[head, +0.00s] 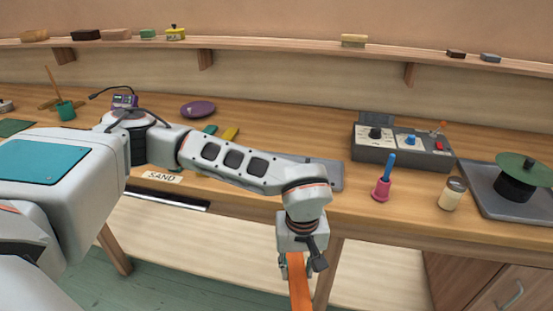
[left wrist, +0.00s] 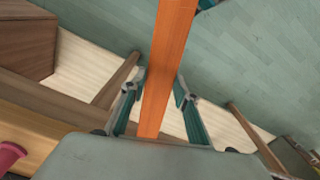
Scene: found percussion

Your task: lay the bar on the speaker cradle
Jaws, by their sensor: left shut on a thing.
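An orange bar (head: 299,293) hangs in my left gripper (head: 295,262), in front of the bench's front edge and below the level of its top. The lower end of the bar runs out of the head view. In the left wrist view the bar (left wrist: 170,60) passes between the two fingers of the gripper (left wrist: 158,92), which is shut on it. I cannot make out for certain which thing is the speaker cradle. My right gripper is not in view.
On the wooden bench (head: 270,134) stand a grey box with knobs (head: 373,151), a pink bell with a blue handle (head: 383,185), a shaker jar (head: 453,192) and a grey tray (head: 485,196) holding a green-topped dark object (head: 515,187). A purple dish (head: 197,109) lies behind my left arm.

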